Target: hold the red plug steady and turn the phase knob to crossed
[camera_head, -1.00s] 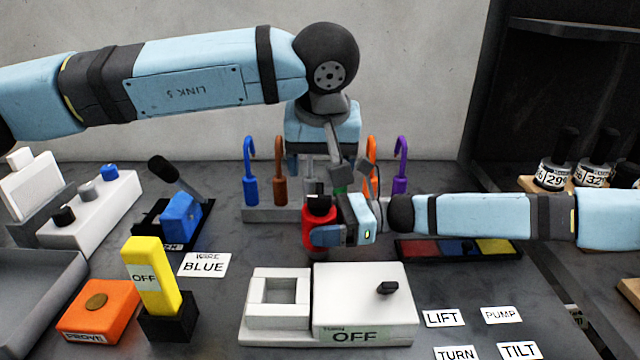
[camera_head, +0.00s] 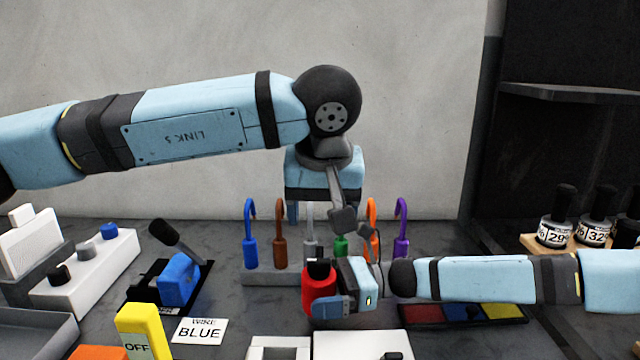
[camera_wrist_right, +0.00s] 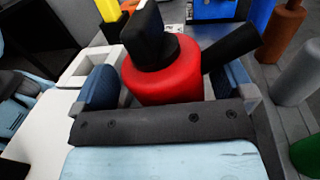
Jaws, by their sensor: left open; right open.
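The red plug (camera_head: 318,291) is a red cylinder with a black block on top, seen near the middle. In the right wrist view the red plug (camera_wrist_right: 165,80) stands between the two blue fingers of my right gripper (camera_wrist_right: 168,88), with a dark rod sticking out to the right. My right gripper (camera_head: 328,306) is open around it; contact cannot be told. My left gripper (camera_head: 352,228) is open and empty, above and slightly right of the plug, pointing down. No phase or crossed label is readable. The black block on the plug may be the knob; I cannot tell.
A rack (camera_head: 262,276) with several coloured hooks stands behind the plug. A white box (camera_head: 345,345) with a small black knob is in front. A strip of coloured pads (camera_head: 490,309) lies under my right arm. A blue lever switch (camera_head: 178,280) is at left.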

